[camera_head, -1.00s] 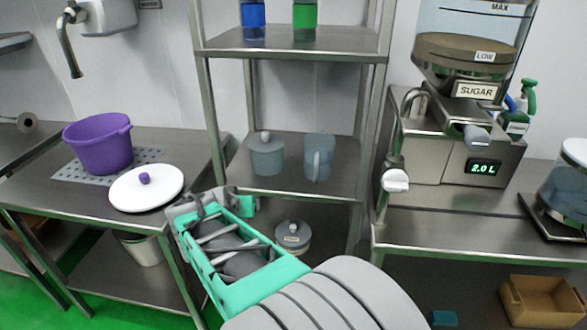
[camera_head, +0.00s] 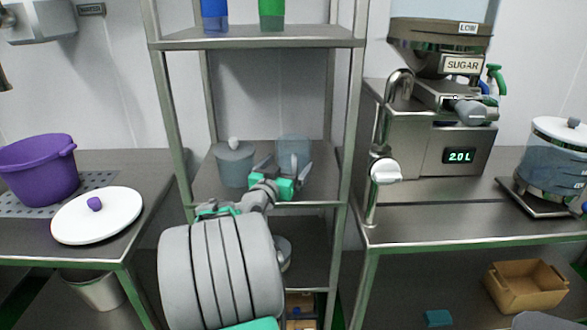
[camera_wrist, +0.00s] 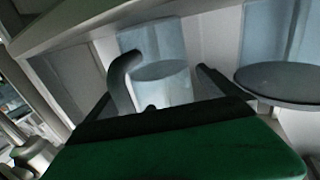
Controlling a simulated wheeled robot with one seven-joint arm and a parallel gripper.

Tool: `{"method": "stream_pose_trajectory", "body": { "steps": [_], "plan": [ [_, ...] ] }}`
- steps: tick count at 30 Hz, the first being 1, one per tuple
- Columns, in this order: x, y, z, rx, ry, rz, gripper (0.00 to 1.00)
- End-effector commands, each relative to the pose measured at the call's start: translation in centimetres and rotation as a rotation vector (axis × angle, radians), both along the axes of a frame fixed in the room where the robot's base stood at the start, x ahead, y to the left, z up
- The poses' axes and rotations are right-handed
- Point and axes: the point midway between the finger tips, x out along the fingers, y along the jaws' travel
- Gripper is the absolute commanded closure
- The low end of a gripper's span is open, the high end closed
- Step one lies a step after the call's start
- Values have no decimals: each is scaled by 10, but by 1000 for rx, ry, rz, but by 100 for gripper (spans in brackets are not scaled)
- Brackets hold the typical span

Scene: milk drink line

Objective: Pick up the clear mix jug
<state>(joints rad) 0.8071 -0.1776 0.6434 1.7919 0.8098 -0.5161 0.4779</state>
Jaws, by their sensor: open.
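The clear mix jug (camera_head: 294,148) is a bluish see-through vessel standing on the middle shelf of the steel rack. My gripper (camera_head: 285,170) is open in front of it, its fingers spread to left and right and hiding the jug's lower part. In the wrist view, the jug (camera_wrist: 163,84) shows between the two open fingers of my gripper (camera_wrist: 166,68). I cannot tell whether either finger touches it.
A lidded bluish container (camera_head: 235,165) stands just left of the jug, close to my gripper. Rack posts (camera_head: 348,130) bound the shelf. Blue (camera_head: 215,12) and green (camera_head: 271,12) bottles stand on the shelf above. The sugar dispenser (camera_head: 440,130) is at right.

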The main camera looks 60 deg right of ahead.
Motion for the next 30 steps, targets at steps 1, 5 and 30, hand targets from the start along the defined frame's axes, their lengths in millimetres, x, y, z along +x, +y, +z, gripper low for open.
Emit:
{"method": "stream_pose_trajectory", "body": {
  "steps": [1,5,30],
  "plan": [
    [-1,-10,0,1,1,-5,0],
    [0,-23,0,1,0,-3,0],
    [-1,-24,-1,2,1,-4,53]
  ]
}}
